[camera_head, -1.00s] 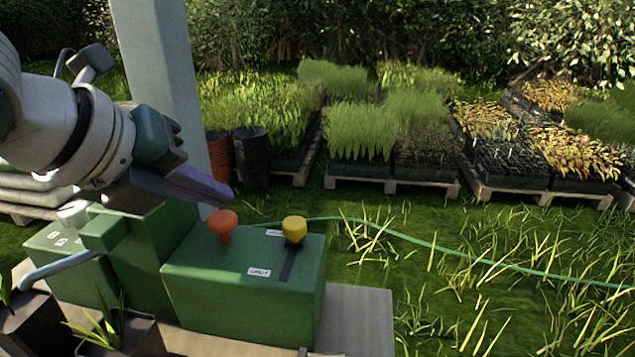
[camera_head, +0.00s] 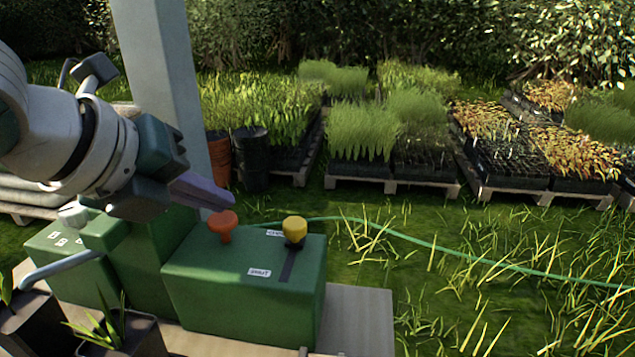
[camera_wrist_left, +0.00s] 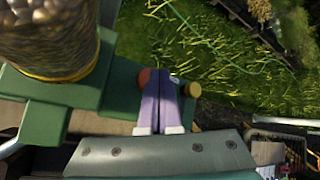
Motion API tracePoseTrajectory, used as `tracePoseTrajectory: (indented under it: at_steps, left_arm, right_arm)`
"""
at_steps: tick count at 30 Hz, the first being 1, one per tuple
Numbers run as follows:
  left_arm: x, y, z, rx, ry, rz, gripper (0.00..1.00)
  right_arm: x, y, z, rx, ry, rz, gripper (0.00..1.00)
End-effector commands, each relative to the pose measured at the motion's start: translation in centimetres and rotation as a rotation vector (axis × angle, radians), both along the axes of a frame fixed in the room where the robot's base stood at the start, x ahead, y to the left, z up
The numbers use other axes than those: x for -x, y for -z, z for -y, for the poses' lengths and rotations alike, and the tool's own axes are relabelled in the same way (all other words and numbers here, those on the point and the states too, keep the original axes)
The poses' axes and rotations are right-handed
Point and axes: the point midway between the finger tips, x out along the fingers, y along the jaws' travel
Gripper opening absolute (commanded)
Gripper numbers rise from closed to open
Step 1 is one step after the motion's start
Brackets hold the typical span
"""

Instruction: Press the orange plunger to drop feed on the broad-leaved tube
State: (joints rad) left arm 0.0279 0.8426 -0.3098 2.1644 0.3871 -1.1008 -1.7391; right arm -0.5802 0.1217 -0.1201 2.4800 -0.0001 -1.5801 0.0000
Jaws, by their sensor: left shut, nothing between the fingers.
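The orange plunger (camera_head: 222,222) stands upright on top of the green box (camera_head: 215,275); it also shows in the left wrist view (camera_wrist_left: 145,78). My left gripper (camera_head: 228,203) is shut and empty. Its purple-grey fingertips are just above the plunger in the head view, apart or barely touching, I cannot tell which. In the left wrist view the fingers (camera_wrist_left: 165,77) lie right beside the plunger's cap and cover part of it. Dark square tubes (camera_head: 125,340) with green leaves are cut off at the lower left; I cannot tell which is broad-leaved. My right gripper is out of view.
A yellow knob (camera_head: 294,229) sits in a slot right of the plunger, near a SHUT label. A grey post (camera_head: 165,70) rises behind my left arm. A clear hopper of pellets (camera_wrist_left: 45,30) stands left. Plant pallets (camera_head: 390,185) stand behind on grass.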

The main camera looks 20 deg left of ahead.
Motion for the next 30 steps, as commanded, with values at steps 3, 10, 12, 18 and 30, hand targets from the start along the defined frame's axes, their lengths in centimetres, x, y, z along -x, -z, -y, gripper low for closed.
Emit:
tracePoseTrajectory:
  at_steps: [3,10,12,18,30]
  left_arm:
    - [-0.01,0.18,-0.03,-0.001,0.000,0.001,0.00]
    - [0.00,0.19,-0.02,0.000,-0.001,0.001,0.00]
    - [0.00,0.22,-0.01,0.000,0.000,0.000,0.00]
    - [0.00,0.43,-0.01,0.000,0.000,0.000,0.00]
    - [0.01,0.96,-0.02,0.001,-0.001,-0.001,0.00]
  right_arm:
    - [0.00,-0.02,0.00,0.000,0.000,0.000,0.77]
    - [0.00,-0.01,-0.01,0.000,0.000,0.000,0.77]
    - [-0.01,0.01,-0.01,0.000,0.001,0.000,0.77]
    - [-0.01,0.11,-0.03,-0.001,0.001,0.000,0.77]
    - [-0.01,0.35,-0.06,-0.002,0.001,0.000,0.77]
